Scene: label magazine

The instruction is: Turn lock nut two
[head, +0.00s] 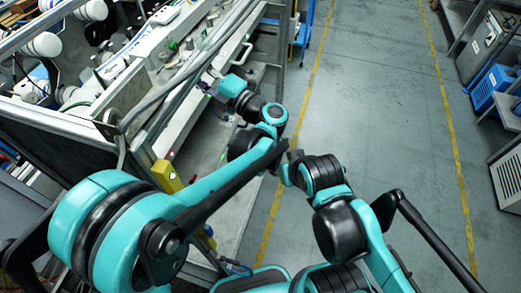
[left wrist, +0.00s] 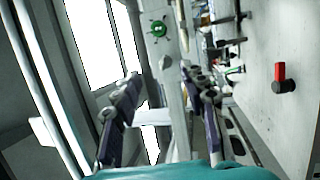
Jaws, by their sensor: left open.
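My left gripper (head: 207,84) reaches to the side of the machine in the head view, small and partly hidden by its own wrist. In the left wrist view the two dark fingers of the left gripper (left wrist: 160,84) stand apart with nothing held between them. A green round knob (left wrist: 158,28) shows beyond the fingertips, apart from them. I cannot tell which part is lock nut two. My right arm is folded at the lower middle of the head view, and its gripper cannot be made out.
A red and black knob (left wrist: 283,78) sits on a pale panel (left wrist: 295,125) to the right in the left wrist view. The machine's metal frame (head: 140,140) runs beside my left arm. A yellow post (head: 166,176) stands close to it.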

